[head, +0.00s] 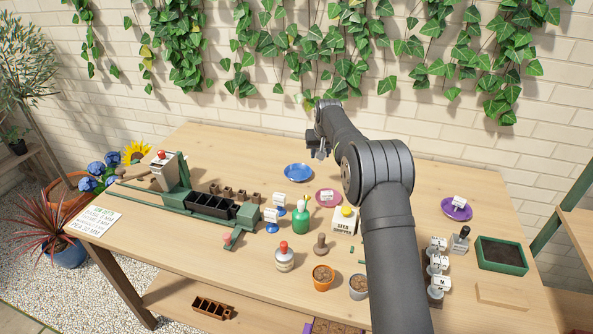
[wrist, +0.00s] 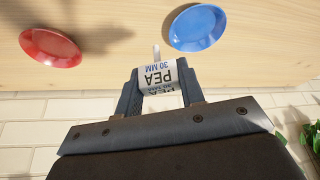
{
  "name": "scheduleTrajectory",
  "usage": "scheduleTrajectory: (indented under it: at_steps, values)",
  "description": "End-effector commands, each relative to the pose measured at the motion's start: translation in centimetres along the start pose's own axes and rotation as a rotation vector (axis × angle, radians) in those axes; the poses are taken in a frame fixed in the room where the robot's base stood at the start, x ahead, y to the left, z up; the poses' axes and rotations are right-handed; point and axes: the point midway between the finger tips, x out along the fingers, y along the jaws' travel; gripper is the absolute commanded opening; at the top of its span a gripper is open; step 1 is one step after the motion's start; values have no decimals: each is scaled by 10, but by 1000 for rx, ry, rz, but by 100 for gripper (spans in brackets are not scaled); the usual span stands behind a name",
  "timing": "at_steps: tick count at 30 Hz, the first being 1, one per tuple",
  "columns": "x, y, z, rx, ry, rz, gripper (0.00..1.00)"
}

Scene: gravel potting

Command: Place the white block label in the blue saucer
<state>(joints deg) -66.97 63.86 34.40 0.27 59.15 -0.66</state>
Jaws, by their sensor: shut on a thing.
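My gripper (wrist: 160,90) is shut on a white block label (wrist: 158,75) with "PEA 30 MM" printed on it. It holds the label above the back of the table. In the head view my gripper (head: 319,152) is small and partly hidden by my arm. The blue saucer (wrist: 198,27) is empty, beyond the label and to its right in the wrist view. In the head view the blue saucer (head: 298,172) lies in front of my gripper and slightly left, apart from it.
A red saucer (head: 327,197) lies right of the blue one. A purple saucer (head: 456,210) holds a white label (head: 459,201). A green bottle (head: 301,217), seed box (head: 343,221) and black tray (head: 209,207) stand nearby. The brick wall (head: 270,110) with ivy is behind.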

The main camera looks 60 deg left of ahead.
Motion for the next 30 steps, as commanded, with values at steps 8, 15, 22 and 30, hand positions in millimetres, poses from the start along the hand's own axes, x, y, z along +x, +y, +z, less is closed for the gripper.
scheduleTrajectory:
  at_steps: [8, 15, 22, 30]
  values:
    - [45, -54, -11, -3, 0, -1, 14]
    - [65, -78, -17, -1, 0, 0, 14]
    - [76, -82, -14, 0, -3, 0, 14]
    - [105, -82, -2, 0, -1, 0, 14]
